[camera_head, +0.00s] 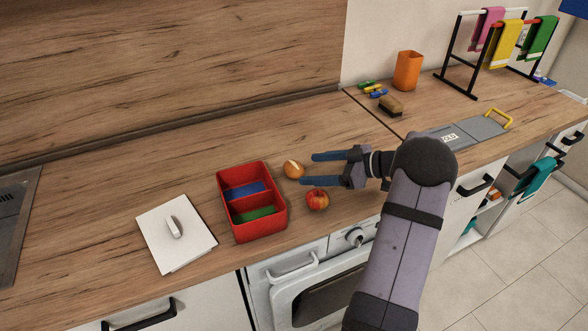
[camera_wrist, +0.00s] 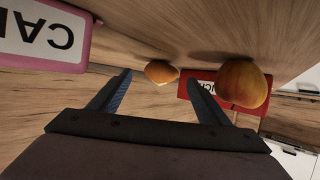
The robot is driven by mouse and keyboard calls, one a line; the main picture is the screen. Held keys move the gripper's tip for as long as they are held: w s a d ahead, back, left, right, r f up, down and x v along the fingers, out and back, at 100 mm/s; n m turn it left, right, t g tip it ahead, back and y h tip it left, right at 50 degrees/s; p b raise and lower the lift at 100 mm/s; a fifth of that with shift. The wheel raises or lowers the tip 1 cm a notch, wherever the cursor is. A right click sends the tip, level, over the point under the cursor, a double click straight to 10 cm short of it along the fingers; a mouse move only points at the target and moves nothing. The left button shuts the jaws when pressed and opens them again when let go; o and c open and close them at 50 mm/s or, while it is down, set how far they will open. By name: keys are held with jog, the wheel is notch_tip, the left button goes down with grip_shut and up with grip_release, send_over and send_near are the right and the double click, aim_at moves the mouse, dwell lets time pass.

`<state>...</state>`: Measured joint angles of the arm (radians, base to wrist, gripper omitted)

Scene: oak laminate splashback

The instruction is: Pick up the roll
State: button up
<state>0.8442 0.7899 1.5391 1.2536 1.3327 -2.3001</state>
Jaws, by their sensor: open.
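The roll (camera_head: 293,170) is small, round and golden brown with a pale patch on top. It lies on the wooden worktop, just right of the red box. My gripper (camera_head: 309,169) is open and empty, its two blue fingers pointing left at the roll from just to its right. In the wrist view the roll (camera_wrist: 161,72) shows between and beyond the fingertips (camera_wrist: 158,78). From these views I cannot tell whether a fingertip touches it.
A red and yellow apple (camera_head: 317,200) lies close to the nearer finger. The two-part red box (camera_head: 279,192) holds blue and green pieces. A white lid-like panel (camera_head: 192,247) with a handle lies left of it. A pink-framed sign (camera_wrist: 72,63) shows in the wrist view.

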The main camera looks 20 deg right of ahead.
aim_at(302, 169)
jog(key=p+x, duration=0.2)
jog(key=x, duration=0.1)
jog(key=shift+w+a, duration=0.15)
jog(key=shift+a, duration=0.2)
jog(key=shift+p+x, duration=0.35)
jog(key=shift+x, duration=0.45)
jog(key=shift+d+f, duration=0.1)
jog(key=c, duration=1.2)
